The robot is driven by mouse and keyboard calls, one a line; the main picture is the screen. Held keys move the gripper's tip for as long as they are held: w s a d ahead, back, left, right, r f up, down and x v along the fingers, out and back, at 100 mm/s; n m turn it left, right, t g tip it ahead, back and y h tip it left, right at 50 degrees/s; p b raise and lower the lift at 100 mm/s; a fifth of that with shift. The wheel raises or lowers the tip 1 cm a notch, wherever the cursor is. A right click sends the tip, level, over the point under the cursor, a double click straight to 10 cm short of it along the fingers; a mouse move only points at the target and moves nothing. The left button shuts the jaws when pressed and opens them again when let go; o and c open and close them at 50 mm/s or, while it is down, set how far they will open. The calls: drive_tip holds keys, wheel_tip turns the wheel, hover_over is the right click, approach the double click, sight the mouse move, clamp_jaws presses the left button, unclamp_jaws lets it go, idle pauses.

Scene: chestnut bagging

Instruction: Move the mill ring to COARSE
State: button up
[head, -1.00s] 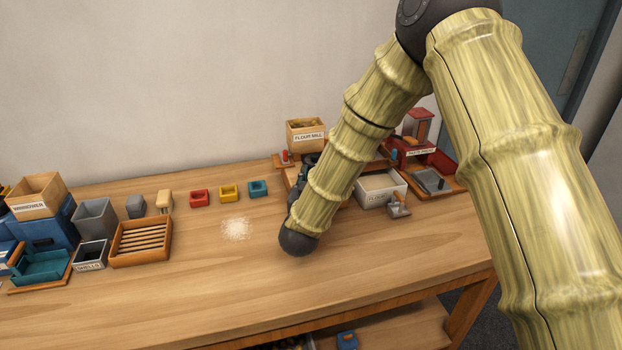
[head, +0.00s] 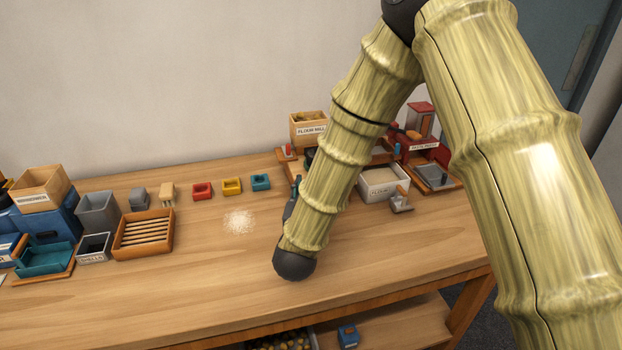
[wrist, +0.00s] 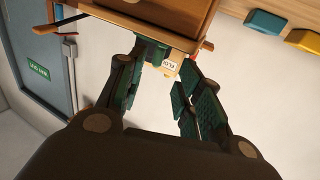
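The flour mill (head: 308,124) stands at the back of the bench, with a wooden hopper and a label. Its lower part is largely hidden behind my arm in the head view. I cannot make out the mill ring or its setting marks. In the wrist view, my gripper (wrist: 160,92) is open and empty, its two dark green fingers apart. A wooden body with a small pale label (wrist: 169,66) and dark green parts shows beyond the fingertips; contact is not visible. In the head view my gripper is mostly hidden behind my forearm.
A white flour box (head: 382,186) and a metal scoop (head: 401,200) sit right of the mill, before a red machine (head: 421,121). Red (head: 202,191), yellow (head: 231,186) and teal (head: 260,182) small blocks stand left. White powder (head: 238,222) lies on the bench (head: 180,290). The front middle is clear.

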drive_tip(key=shift+s+a, duration=0.2)
drive_tip(key=shift+s, duration=0.85)
drive_tip(key=shift+s+a, duration=0.15)
drive_tip(key=shift+s, duration=0.85)
